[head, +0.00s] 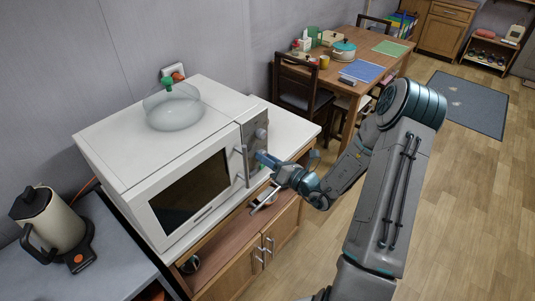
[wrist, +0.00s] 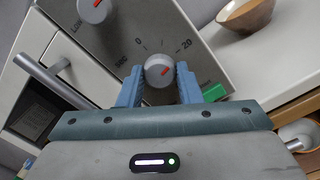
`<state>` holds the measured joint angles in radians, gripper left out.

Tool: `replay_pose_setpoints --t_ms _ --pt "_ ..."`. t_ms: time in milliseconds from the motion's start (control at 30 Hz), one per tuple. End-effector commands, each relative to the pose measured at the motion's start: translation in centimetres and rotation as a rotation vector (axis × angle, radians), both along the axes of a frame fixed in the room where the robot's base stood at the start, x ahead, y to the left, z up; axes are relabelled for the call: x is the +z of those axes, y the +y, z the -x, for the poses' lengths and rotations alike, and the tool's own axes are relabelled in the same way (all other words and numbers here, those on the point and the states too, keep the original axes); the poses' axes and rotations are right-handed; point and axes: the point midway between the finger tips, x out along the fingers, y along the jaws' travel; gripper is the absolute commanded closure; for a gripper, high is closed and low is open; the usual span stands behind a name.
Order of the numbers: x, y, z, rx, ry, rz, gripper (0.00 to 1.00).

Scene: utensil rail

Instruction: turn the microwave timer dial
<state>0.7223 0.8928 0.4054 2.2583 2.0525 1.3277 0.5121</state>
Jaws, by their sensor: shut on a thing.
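The white microwave (head: 130,178) stands on a counter with its door closed. Its grey control panel (wrist: 115,45) carries two dials. The timer dial (wrist: 159,71) is round and light grey, with a red pointer mark tilted to the upper right, between the printed 0 and 20. My gripper (wrist: 160,80) is shut on the timer dial, one blue finger on each side. In the head view my gripper (head: 262,160) reaches the panel from the right and hides the timer dial. The other dial (wrist: 93,10), with a red mark, sits near the word LOW.
The door handle (wrist: 55,80) sticks out left of the panel. A green button (wrist: 213,91) lies close to my right finger. A wooden bowl (wrist: 246,14) stands beside the microwave. A glass lid (head: 174,112) rests on top. A kettle (head: 50,218) stands at left. Open floor lies right.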

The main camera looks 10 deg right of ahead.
Motion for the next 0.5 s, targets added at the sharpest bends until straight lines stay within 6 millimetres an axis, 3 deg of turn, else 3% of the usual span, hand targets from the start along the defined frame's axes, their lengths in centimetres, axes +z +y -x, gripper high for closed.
replay_pose_setpoints --t_ms 500 --pt "-0.05 -0.01 0.03 0.000 0.094 -0.126 0.91"
